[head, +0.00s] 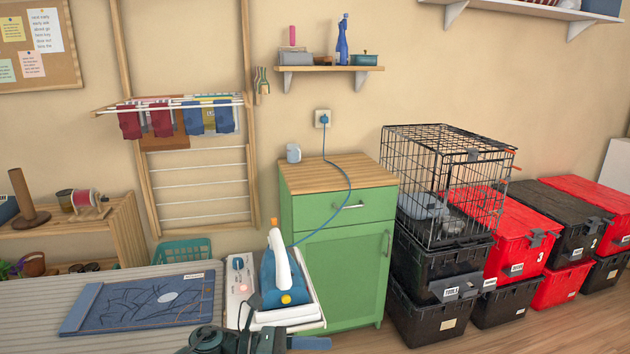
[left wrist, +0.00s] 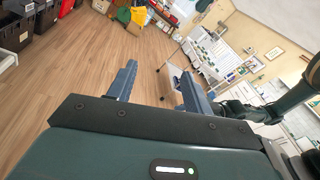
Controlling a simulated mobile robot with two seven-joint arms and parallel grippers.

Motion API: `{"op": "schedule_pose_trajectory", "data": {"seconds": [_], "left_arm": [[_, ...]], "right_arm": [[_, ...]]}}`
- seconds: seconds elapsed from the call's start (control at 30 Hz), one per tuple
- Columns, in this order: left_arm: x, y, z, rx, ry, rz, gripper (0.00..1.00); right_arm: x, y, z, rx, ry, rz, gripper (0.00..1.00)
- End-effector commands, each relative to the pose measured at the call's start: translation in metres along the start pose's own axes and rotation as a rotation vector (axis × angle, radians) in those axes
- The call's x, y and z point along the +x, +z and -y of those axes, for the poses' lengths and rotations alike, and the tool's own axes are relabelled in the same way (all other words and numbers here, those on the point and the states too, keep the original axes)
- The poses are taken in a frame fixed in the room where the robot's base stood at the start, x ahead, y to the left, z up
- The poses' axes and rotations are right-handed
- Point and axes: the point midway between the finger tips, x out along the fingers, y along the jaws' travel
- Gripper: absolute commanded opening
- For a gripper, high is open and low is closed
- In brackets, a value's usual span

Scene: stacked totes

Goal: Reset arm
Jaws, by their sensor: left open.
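My left gripper (left wrist: 158,82) is open in the left wrist view, its two blue fingers apart with nothing between them. In the head view, part of my left arm and a blue finger show at the bottom edge, in front of the ironing board (head: 120,335); the rest is cut off. My right gripper is in neither view.
A steam iron (head: 284,280) stands on its station, its cable running to a wall socket. A green cabinet (head: 350,265) stands behind. Black and red totes (head: 433,318) are stacked at right, with a wire crate (head: 445,180) on top. The wrist view shows open wooden floor (left wrist: 80,70).

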Motion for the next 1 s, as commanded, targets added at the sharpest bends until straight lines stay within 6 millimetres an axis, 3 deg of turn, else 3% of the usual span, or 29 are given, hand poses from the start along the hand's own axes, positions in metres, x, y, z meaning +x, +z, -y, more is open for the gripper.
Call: {"op": "schedule_pose_trajectory", "data": {"seconds": [0.03,0.13,0.23,0.33,0.47,0.6,0.7,0.83,0.87,1.0], "left_arm": [[0.008,0.000,0.013,-0.156,0.018,0.124,0.51],[0.009,0.002,0.024,-0.492,0.064,0.370,0.51],[-0.006,-0.005,0.028,-0.849,0.106,0.610,0.51],[-0.031,-0.024,0.031,-1.218,0.141,0.846,0.51],[-0.071,-0.069,0.041,-1.697,0.180,1.154,0.51],[-0.110,-0.127,0.068,-2.148,0.213,1.469,0.51],[-0.129,-0.161,0.092,-2.381,0.229,1.649,0.51],[-0.143,-0.188,0.115,-2.556,0.241,1.799,0.51],[-0.144,-0.191,0.118,2.542,-0.239,-1.793,0.51],[-0.147,-0.197,0.124,2.495,-0.233,-1.766,0.51]], "right_arm": [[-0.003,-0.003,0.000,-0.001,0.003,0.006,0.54],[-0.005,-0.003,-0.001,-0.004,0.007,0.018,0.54],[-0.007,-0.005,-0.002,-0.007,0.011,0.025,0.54],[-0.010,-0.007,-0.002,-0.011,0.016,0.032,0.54],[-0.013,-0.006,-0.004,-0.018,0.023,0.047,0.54],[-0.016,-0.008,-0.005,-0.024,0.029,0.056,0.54],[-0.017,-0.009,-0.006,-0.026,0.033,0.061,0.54],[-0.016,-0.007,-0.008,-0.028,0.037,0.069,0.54],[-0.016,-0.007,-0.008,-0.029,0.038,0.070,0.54],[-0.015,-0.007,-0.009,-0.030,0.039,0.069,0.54]]}}
